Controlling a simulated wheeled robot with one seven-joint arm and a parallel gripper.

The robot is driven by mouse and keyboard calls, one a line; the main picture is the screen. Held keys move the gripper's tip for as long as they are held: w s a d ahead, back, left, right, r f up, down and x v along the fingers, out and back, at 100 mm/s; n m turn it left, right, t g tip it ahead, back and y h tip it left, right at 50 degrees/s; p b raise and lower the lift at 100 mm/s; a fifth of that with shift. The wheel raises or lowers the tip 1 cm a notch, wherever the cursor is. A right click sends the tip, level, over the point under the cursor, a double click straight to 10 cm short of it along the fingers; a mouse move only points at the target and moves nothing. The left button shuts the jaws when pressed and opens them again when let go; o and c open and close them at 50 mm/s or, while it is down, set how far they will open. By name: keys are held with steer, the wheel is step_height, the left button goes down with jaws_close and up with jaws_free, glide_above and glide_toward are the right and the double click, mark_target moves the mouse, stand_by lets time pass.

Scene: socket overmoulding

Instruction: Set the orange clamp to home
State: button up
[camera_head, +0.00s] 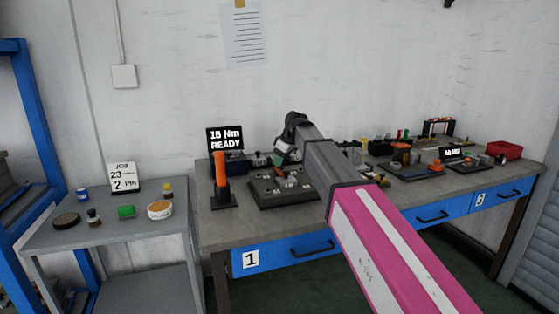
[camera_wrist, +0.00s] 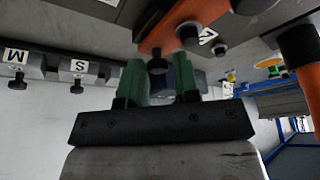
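An orange bar (camera_wrist: 185,25), which looks like the orange clamp, lies across the top of the wrist view. My gripper (camera_wrist: 158,75) has two green fingers standing apart below the bar. A dark knob (camera_wrist: 157,62) shows between and just beyond the fingertips; I cannot tell whether they touch it.
An upright orange handle (camera_head: 220,172) on a black base stands left of the board; it also shows in the wrist view (camera_wrist: 302,55). Behind it, a display (camera_head: 226,138) reads "15 Nm READY". Blocks marked M (camera_wrist: 18,60) and S (camera_wrist: 80,68) are at left in the wrist view.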

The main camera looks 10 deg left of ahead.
steer(key=shift+o, duration=1.1)
steer(key=shift+s, duration=0.1)
steer(key=shift+d+r, duration=0.1)
steer(key=w+v, duration=0.1)
steer(key=v, duration=0.9)
steer(key=shift+s+d+r, duration=0.2)
steer(key=shift+s+r, duration=0.05)
steer(key=shift+s, duration=0.25)
steer(key=shift+s, duration=0.1)
